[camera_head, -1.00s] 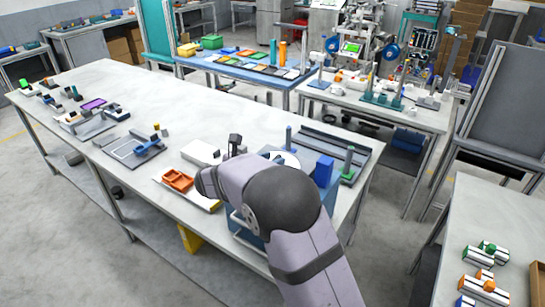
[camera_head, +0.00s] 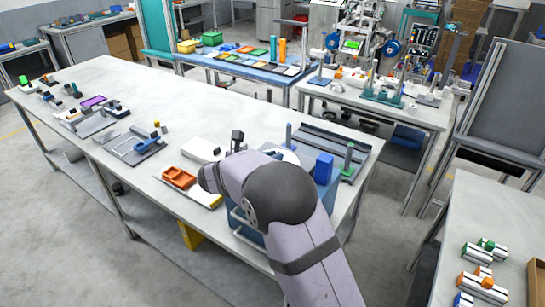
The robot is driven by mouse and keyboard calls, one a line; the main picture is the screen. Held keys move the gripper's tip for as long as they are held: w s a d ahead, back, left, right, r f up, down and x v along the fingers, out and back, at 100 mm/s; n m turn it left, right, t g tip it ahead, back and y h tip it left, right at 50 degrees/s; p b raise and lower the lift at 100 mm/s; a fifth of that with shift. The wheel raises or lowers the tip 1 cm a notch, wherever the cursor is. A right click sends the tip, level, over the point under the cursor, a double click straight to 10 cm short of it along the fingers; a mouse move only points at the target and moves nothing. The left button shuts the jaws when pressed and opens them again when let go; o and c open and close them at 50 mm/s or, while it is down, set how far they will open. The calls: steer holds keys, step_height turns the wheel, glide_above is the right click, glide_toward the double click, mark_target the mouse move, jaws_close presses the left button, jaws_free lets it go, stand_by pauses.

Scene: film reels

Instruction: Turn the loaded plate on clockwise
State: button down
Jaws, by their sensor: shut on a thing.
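A white round plate (camera_head: 291,156) shows only in part, on top of a blue box-like stand (camera_head: 325,205) near the right end of the long table. My arm covers most of the plate and the near side of the stand. My gripper is hidden behind my own arm, so its jaws and what they touch cannot be seen. What is loaded on the plate is also hidden. A blue block (camera_head: 323,170) stands upright at the right of the plate, and a thin blue post (camera_head: 288,136) stands behind it.
An orange tray (camera_head: 179,178) lies left of my wrist, with a white device (camera_head: 203,150) behind it. The long table (camera_head: 210,110) is mostly clear behind these.

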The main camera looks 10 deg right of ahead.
steer(key=shift+w+a+r+m+g+h+p, duration=0.1)
steer(key=shift+a+m+g+h+p, duration=0.05)
steer(key=shift+m+g+h+p, duration=0.4)
steer(key=shift+w+m+g+h+p, duration=0.1)
steer(key=shift+m+g+h+p, duration=0.15)
steer(key=shift+m+g+p, duration=0.2)
steer(key=shift+w+a+m+g+h+p, duration=0.15)
steer(key=shift+m+g+h+p, duration=0.55)
steer(key=shift+m+g, duration=0.4)
steer(key=shift+w+m+g+h+p, duration=0.1)
steer(key=shift+m+g+h+p, duration=0.2)
steer(key=shift+m+g+p, duration=0.4)
steer(key=c, duration=1.8)
jaws_free()
steer(key=shift+a+b, duration=0.55)
steer(key=shift+a, duration=0.1)
steer(key=shift+r+b+v, duration=0.1)
steer(key=shift+b+v, duration=0.2)
steer(key=shift+v, duration=1.25)
steer(key=shift+r+b+v, duration=0.15)
steer(key=shift+b+v, duration=0.1)
steer(key=shift+v, duration=1.25)
